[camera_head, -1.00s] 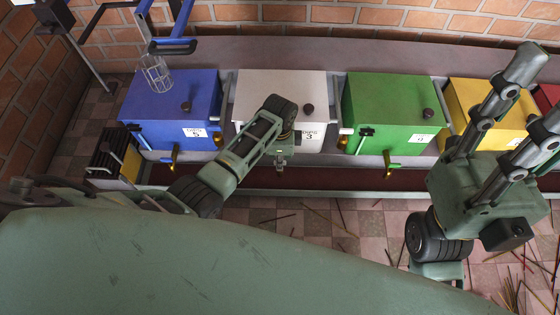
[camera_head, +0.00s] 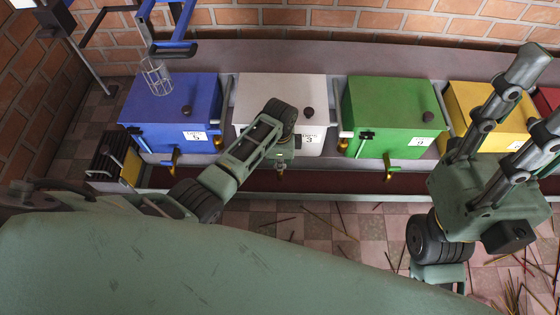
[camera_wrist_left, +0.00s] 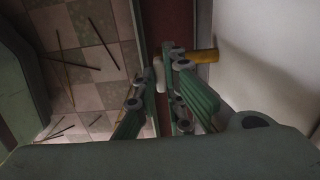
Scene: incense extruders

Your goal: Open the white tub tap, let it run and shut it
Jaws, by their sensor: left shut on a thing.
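The white tub (camera_head: 262,92), labelled 3, stands in the row between the blue and green tubs. My left gripper (camera_head: 284,158) is at its front, low down, and the forearm hides part of the tub. The tub's brass tap spout (camera_head: 280,175) shows just below the gripper; in the left wrist view, it is the yellow piece (camera_wrist_left: 203,56) beyond the fingers. There the left gripper (camera_wrist_left: 160,85) is shut on a small pale piece (camera_wrist_left: 158,74), which looks like the tap handle. How far the handle is turned and any flow cannot be made out. My right gripper's fingers are not visible.
The blue tub (camera_head: 165,105) and green tub (camera_head: 385,105) stand close on either side, with their own brass taps. A yellow tub (camera_head: 485,105) is farther right. A dark red trough (camera_head: 330,180) runs below the taps. Thin sticks lie on the tiled floor (camera_head: 330,220).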

